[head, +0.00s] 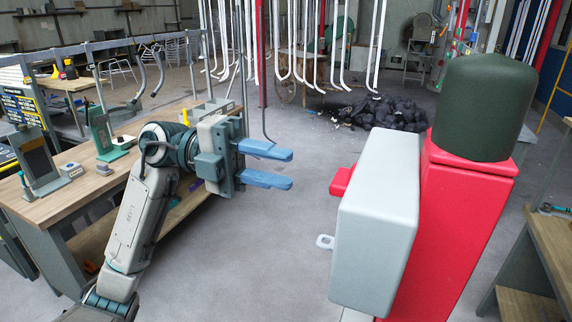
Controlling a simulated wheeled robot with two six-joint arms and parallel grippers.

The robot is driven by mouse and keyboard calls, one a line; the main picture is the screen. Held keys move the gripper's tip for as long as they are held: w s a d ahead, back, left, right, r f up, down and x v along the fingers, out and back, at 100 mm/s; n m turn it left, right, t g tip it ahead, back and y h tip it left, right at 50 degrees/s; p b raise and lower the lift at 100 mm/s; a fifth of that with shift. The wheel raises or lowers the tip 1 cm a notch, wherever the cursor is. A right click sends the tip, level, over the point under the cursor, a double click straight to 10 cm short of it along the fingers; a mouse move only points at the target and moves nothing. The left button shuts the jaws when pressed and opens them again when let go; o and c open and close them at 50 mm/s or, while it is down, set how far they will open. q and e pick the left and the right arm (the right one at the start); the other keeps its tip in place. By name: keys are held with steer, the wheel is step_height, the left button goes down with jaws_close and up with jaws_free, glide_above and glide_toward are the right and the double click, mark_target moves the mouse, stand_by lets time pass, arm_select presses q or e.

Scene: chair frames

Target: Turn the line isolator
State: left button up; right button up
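The line isolator is a light grey box (375,220) at the right of the head view, on the side of a red post (462,210) with a dark green cap (485,107). A red handle (341,181) sticks out from the box's left side. A small pale lug with a hole (325,241) sits below the handle. My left gripper (288,169) is left of the handle, apart from it. Its two blue fingers are spread one above the other and point right, with nothing between them. My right gripper is not in view.
A wooden workbench (95,185) with small devices stands at the left, behind my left arm. White hooked rods (290,45) hang at the back, near a dark heap (385,112). Another bench (555,220) is at the right edge. The floor between the workbench and box is clear.

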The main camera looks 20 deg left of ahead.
mark_target(334, 179)
arm_select(q)
steer(key=d+p, duration=0.3)
steer(key=d, duration=0.3)
steer(key=shift+r, duration=0.2)
steer(key=shift+d, duration=0.4)
steer(key=shift+d+f+p, duration=0.15)
steer(key=shift+d+p, duration=0.15)
steer(key=shift+d, duration=0.1)
steer(key=shift+f, duration=0.1)
steer(key=c, duration=0.6)
steer(key=m, duration=1.7)
steer(key=o, duration=0.8)
steer(key=shift+m, duration=0.3)
